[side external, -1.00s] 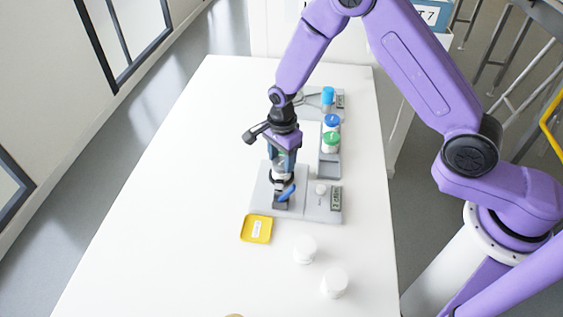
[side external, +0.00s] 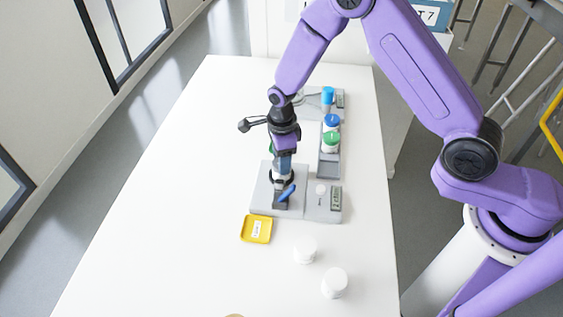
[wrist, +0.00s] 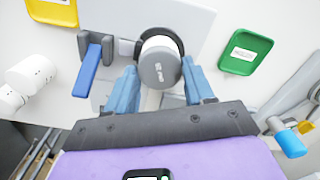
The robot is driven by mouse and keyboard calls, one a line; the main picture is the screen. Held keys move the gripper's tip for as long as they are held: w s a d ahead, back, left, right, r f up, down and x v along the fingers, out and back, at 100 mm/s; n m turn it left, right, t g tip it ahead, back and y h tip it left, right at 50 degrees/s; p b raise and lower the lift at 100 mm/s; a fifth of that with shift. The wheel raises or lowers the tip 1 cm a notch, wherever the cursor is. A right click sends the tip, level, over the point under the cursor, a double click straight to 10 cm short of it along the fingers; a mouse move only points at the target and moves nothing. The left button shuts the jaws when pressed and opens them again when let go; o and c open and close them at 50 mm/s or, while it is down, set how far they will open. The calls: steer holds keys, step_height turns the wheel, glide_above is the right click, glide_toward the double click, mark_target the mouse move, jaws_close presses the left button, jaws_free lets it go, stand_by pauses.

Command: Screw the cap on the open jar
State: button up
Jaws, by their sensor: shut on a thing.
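My gripper (wrist: 160,74) points down over the fixture, its two blue fingers on either side of a grey cap (wrist: 160,68) with printing on its top. The fingers are shut on the cap. The cap sits at the mouth of a white jar, whose side (wrist: 157,42) shows just past the cap's edge. The jar stands in a black round holder (wrist: 178,40) on the grey fixture plate (side external: 262,200). How far the cap is threaded cannot be told. In the side view the fingers (side external: 283,170) hide the cap and most of the jar.
A blue lever (side external: 287,193) is beside the holder. A yellow tray (side external: 257,229) lies in front, and a green tray (wrist: 246,52) to the side. Two white jars (side external: 305,250) (side external: 334,283) stand on the table. Blue- and green-capped containers (side external: 331,140) stand in a rack behind. The table's left is clear.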

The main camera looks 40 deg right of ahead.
steer(key=m, duration=0.5)
steer(key=shift+m, duration=0.4)
steer(key=o, duration=0.9)
steer(key=n, duration=0.4)
steer(key=shift+n, duration=0.9)
